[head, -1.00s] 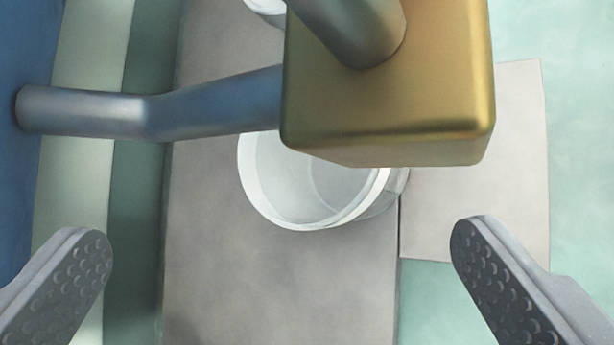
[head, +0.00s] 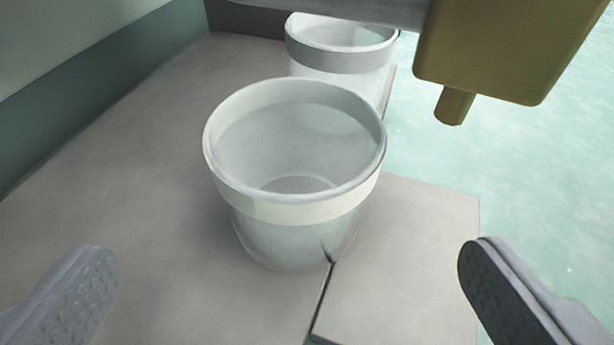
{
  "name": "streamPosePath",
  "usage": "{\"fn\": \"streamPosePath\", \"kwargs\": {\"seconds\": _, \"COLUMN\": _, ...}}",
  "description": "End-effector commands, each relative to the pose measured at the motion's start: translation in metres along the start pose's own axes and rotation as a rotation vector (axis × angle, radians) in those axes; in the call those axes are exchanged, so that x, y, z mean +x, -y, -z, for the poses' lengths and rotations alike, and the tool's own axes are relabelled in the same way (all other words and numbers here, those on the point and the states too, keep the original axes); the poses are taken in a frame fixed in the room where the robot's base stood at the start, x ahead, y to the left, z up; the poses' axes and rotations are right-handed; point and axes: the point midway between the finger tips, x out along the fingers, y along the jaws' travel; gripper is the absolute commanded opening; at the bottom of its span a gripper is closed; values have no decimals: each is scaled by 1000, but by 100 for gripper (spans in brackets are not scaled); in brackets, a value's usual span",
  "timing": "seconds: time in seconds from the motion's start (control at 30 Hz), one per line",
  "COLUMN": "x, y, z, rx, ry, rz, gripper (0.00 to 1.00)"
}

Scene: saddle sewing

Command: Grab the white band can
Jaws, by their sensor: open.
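A clear, open-topped can with a white band (head: 290,209) around its rim stands upright on a grey surface in the middle of the head view. It looks empty. My gripper (head: 285,290) is open, with one grey padded finger at the lower left and one at the lower right. The can lies ahead of and between the fingers, and neither finger touches it.
A second can with a grey band (head: 340,60) stands close behind the white band can. A gold block with a short peg (head: 510,50) hangs at the upper right. The grey surface (head: 120,170) is clear at left, with a wall behind; a pale green floor (head: 540,180) lies at right.

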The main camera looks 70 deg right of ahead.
Motion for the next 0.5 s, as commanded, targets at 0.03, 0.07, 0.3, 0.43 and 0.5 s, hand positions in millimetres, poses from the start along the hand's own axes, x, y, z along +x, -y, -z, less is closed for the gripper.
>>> {"fn": "streamPosePath", "kwargs": {"seconds": 0.03, "x": 12, "y": -2, "z": -2, "rx": 4, "ry": 0, "rz": -5, "gripper": 100}}
{"fn": "streamPosePath", "kwargs": {"seconds": 0.07, "x": 18, "y": -2, "z": -2, "rx": 4, "ry": 0, "rz": -5, "gripper": 100}}
{"fn": "streamPosePath", "kwargs": {"seconds": 0.3, "x": 51, "y": -1, "z": -1, "rx": 4, "ry": 1, "rz": -2, "gripper": 100}}
{"fn": "streamPosePath", "kwargs": {"seconds": 0.43, "x": 57, "y": -1, "z": 0, "rx": 3, "ry": 1, "rz": -1, "gripper": 100}}
{"fn": "streamPosePath", "kwargs": {"seconds": 0.5, "x": 60, "y": -1, "z": 1, "rx": 4, "ry": 2, "rz": -2, "gripper": 100}}
